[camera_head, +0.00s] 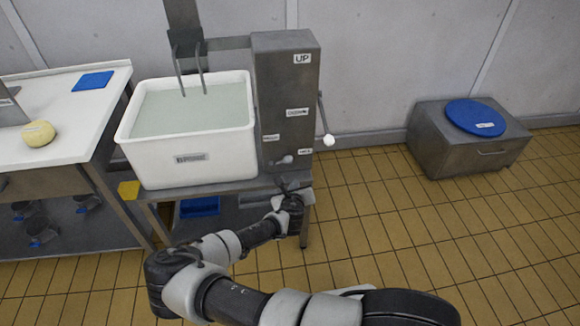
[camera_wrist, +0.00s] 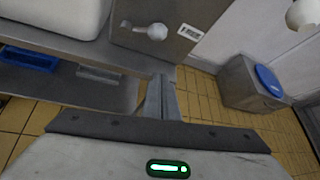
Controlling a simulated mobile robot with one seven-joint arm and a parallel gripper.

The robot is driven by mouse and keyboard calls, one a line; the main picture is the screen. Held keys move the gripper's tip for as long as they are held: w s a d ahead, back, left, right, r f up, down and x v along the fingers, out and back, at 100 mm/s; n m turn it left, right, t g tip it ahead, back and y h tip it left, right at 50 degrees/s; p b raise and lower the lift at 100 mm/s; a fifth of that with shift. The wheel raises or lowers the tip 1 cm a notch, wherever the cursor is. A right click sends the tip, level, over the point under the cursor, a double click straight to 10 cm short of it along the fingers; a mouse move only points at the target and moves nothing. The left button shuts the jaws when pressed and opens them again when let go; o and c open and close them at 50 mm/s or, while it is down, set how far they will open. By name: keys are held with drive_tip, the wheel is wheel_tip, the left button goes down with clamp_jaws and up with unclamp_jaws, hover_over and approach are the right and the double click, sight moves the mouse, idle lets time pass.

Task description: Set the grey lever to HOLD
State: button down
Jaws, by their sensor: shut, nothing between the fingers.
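The grey lever (camera_head: 286,159) sits low on the front of the grey control box (camera_head: 285,90). Its rounded knob points right, towards a small white label (camera_head: 305,152) too small to read surely. The wrist view shows the lever (camera_wrist: 157,31) ahead of my fingers, with that label (camera_wrist: 190,33) to its right. Another label (camera_head: 271,137) is up and left of the lever. My gripper (camera_head: 285,186) is shut and empty, below the lever and apart from it. The wrist view shows its fingers (camera_wrist: 161,95) together.
A second lever with a white knob (camera_head: 328,140) sticks out at the box's right side. A white vat (camera_head: 190,166) of pale liquid stands left of the box on a metal stand. A grey chest (camera_head: 470,150) with a blue lid is at the right. Tiled floor between is clear.

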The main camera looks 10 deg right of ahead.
sight(284, 161)
drive_tip(key=shift+w+a+f+n, duration=0.25)
drive_tip(key=shift+a+f+n, duration=0.05)
drive_tip(key=shift+n, duration=0.3)
drive_tip(key=b+x, duration=0.2)
drive_tip(key=x, duration=0.8)
drive_tip(key=shift+w+f, duration=0.1)
drive_tip(key=r, duration=0.2)
drive_tip(key=a+r+p, duration=0.1)
drive_tip(key=shift+w, duration=0.25)
drive_tip(key=shift+a+r, duration=0.25)
drive_tip(key=shift+r, duration=0.25)
drive_tip(key=shift+w+a+b, duration=0.15)
drive_tip(key=shift+w+b, duration=0.05)
drive_tip(key=shift+b, duration=0.45)
drive_tip(key=shift+s+r, duration=0.15)
drive_tip(key=shift+r, duration=0.05)
drive_tip(key=shift+b, duration=0.45)
